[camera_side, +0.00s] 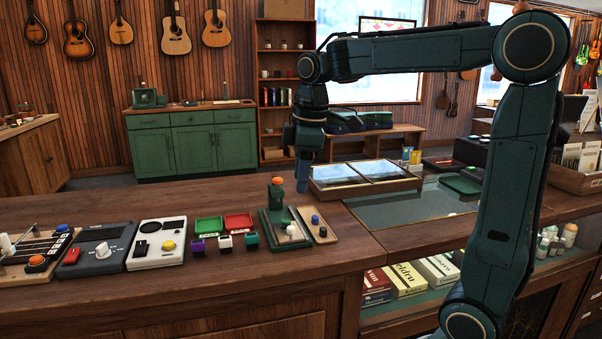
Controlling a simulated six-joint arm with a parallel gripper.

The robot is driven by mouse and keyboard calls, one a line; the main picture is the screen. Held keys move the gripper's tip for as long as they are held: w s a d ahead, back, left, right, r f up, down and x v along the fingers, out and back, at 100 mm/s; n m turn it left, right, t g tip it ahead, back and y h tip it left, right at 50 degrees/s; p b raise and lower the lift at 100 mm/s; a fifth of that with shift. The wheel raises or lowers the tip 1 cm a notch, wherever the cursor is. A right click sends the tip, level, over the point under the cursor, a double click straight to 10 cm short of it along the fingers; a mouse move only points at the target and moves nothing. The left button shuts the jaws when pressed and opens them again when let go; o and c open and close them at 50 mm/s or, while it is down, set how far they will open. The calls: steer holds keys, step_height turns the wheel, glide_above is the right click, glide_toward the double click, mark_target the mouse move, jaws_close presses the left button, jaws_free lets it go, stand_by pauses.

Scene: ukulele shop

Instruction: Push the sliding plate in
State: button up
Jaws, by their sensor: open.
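My gripper (302,174) points down above the counter, behind a green fixture and at the left end of a glass-topped wooden case (366,177). It is empty; its fingertips are small and hard to make out. The green fixture (273,223) has an upright post with an orange cap (277,182) and a pale strip with a small knob on its base. I cannot tell which of these parts is the sliding plate. My gripper appears apart from the fixture and board.
Left of the fixture are small coloured blocks (224,242), red and green trays (238,221), a white control box (156,253) and a dark grey one (100,247). A glass panel (400,214) lies right. The front counter strip is clear.

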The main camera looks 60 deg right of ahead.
mark_target(290, 227)
steer(key=w+d+f+n+g, duration=0.2)
steer(key=w+d+f+n, duration=0.1)
steer(key=w+d, duration=0.5)
steer(key=shift+d+f+n+y, duration=0.3)
steer(key=shift+f+n, duration=0.1)
steer(key=shift+n, duration=0.1)
steer(key=shift+w+f, duration=0.1)
steer(key=shift+s+a+f, duration=0.1)
steer(key=shift+f, duration=3.3)
steer(key=shift+s+a+f, duration=0.1)
steer(key=shift+f, duration=3.3)
jaws_close()
